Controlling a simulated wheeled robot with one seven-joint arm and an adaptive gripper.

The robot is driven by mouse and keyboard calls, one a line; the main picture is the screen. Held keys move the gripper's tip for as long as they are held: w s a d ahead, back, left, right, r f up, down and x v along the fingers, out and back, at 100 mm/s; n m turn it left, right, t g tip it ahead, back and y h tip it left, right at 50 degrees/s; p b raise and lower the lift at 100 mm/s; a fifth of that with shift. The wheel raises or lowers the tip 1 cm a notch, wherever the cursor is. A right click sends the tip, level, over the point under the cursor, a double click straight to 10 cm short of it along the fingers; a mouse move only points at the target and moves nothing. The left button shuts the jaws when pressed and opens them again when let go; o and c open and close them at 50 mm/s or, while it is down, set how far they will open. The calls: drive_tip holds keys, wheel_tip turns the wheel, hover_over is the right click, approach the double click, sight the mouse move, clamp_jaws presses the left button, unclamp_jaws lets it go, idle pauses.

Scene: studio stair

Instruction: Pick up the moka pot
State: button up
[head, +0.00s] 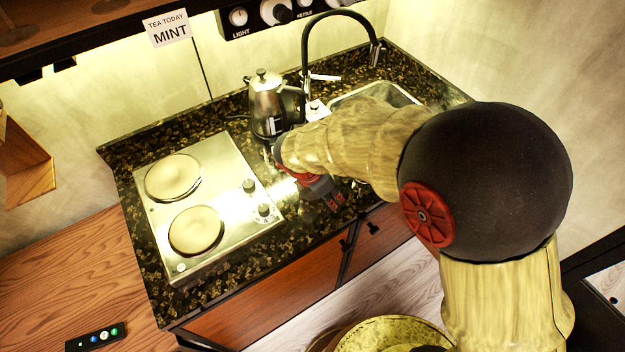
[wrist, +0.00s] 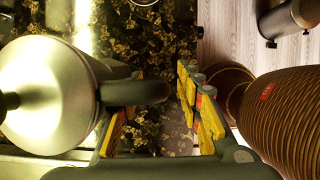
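In the wrist view, a metal pot (wrist: 48,85) with a round lid, dark knob and black handle (wrist: 135,92) fills the left side. Its handle points right toward my gripper's finger gap. In the head view, a steel pot (head: 268,108) with a knobbed lid and black handle stands at the back of the counter; I cannot tell for sure that it is the same pot. My gripper (head: 335,199) is over the counter, nearer the front edge. In the wrist view my gripper (wrist: 155,120) is open, its yellow-padded fingers apart; contact with the handle cannot be told.
A cooktop (head: 232,172) with two round plates lies to the left. A sink (head: 395,93) and black faucet (head: 340,15) are behind my arm. Dark speckled counter (head: 245,268) is bare along the front edge. A shelf with a MINT sign (head: 168,29) hangs above.

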drive_tip(key=shift+c, duration=1.2)
clamp_jaws()
